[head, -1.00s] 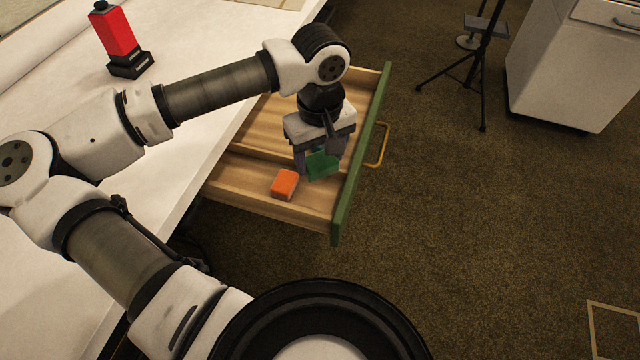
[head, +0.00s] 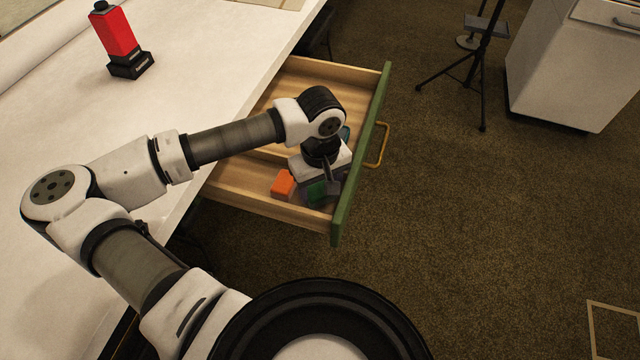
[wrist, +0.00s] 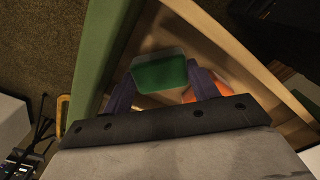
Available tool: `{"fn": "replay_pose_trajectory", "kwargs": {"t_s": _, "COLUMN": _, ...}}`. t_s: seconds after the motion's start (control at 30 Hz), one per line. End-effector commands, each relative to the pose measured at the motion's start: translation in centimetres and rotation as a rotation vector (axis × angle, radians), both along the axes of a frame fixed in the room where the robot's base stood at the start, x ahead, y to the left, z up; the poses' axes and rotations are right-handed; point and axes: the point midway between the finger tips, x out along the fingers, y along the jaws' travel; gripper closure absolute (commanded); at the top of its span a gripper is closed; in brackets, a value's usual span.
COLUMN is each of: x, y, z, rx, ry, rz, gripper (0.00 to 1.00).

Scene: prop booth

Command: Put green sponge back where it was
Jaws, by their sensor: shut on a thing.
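The green sponge (head: 317,190) is between the fingers of my gripper (head: 322,188), low inside the open drawer (head: 270,204). In the wrist view the green sponge (wrist: 160,73) sits between the two dark fingers of my gripper (wrist: 157,88), which are shut on it. The drawer floor shows beyond it. An orange block (head: 283,183) lies in the drawer just left of the sponge, and part of it shows beside a finger in the wrist view (wrist: 190,94). I cannot tell whether the sponge touches the drawer floor.
The drawer has a green front (head: 358,165) with a yellow handle (head: 381,147) and a wooden divider. A red and black object (head: 119,38) stands on the white table (head: 200,60). A white cabinet (head: 565,70) and a black tripod (head: 478,70) stand on the carpet at upper right.

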Motion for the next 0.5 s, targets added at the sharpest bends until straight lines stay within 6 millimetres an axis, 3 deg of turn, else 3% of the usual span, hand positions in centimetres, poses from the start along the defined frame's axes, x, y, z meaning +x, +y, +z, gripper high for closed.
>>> {"fn": "replay_pose_trajectory", "kwargs": {"t_s": 0.13, "x": 0.02, "y": 0.02, "z": -0.44, "rx": 0.0, "ry": -0.001, "rz": 0.0, "gripper": 0.62}}
{"fn": "replay_pose_trajectory", "kwargs": {"t_s": 0.17, "x": 0.02, "y": 0.02, "z": -0.3, "rx": 0.0, "ry": -0.001, "rz": 0.0, "gripper": 0.38}}
{"fn": "replay_pose_trajectory", "kwargs": {"t_s": 0.2, "x": 0.01, "y": 0.02, "z": -0.25, "rx": 0.0, "ry": -0.001, "rz": 0.0, "gripper": 0.33}}
{"fn": "replay_pose_trajectory", "kwargs": {"t_s": 0.5, "x": 0.01, "y": 0.0, "z": -0.15, "rx": 0.0, "ry": 0.0, "rz": 0.0, "gripper": 0.32}}
